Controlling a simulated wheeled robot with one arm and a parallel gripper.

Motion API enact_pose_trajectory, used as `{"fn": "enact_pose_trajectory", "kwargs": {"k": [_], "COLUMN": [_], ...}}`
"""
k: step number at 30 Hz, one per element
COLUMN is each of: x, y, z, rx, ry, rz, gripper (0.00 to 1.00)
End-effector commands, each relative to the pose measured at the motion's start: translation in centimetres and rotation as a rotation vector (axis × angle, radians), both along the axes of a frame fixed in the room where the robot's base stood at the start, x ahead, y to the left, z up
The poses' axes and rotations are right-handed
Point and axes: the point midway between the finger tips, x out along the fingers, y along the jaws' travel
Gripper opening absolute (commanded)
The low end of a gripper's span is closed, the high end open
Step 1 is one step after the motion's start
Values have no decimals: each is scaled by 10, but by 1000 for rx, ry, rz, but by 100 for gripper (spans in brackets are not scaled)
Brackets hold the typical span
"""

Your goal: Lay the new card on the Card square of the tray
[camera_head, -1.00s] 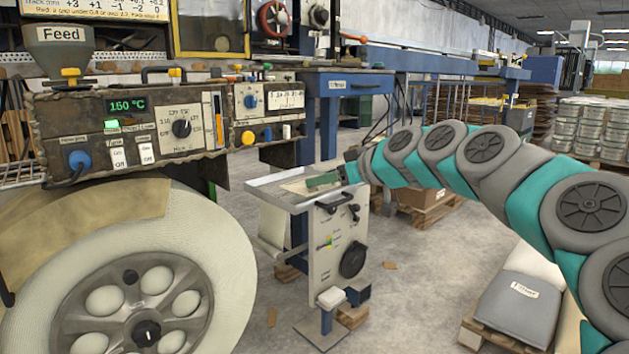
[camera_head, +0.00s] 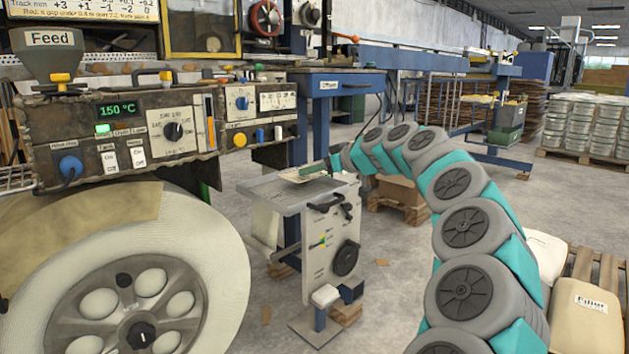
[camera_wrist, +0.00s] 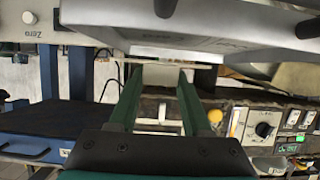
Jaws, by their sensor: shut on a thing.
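My gripper (camera_head: 322,168) is at the far right side of the grey tray (camera_head: 268,192) on its stand. It is shut on a thin pale card (camera_head: 302,175), which appears to be just above the tray's far part; whether it touches the tray cannot be told. In the wrist view my two green fingers (camera_wrist: 158,80) stand apart, with a thin pale edge, likely the card (camera_wrist: 160,63), across their tips. The Card square's marking cannot be made out on the tray.
A worn machine with a Feed hopper (camera_head: 49,55), control panel (camera_head: 120,130) and large wheel (camera_head: 130,280) stands at left. A blue bench (camera_head: 345,85) is behind the tray. A cardboard box (camera_head: 400,190) sits on a pallet behind the stand.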

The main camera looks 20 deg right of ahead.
Motion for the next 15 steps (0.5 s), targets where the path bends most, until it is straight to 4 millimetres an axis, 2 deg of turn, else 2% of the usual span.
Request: {"fn": "enact_pose_trajectory", "kwargs": {"k": [7,15], "x": [-1,-1], "y": [1,0], "z": [-29,-32], "rx": [3,0], "ry": [3,0], "rz": [2,0], "gripper": [0,0]}}
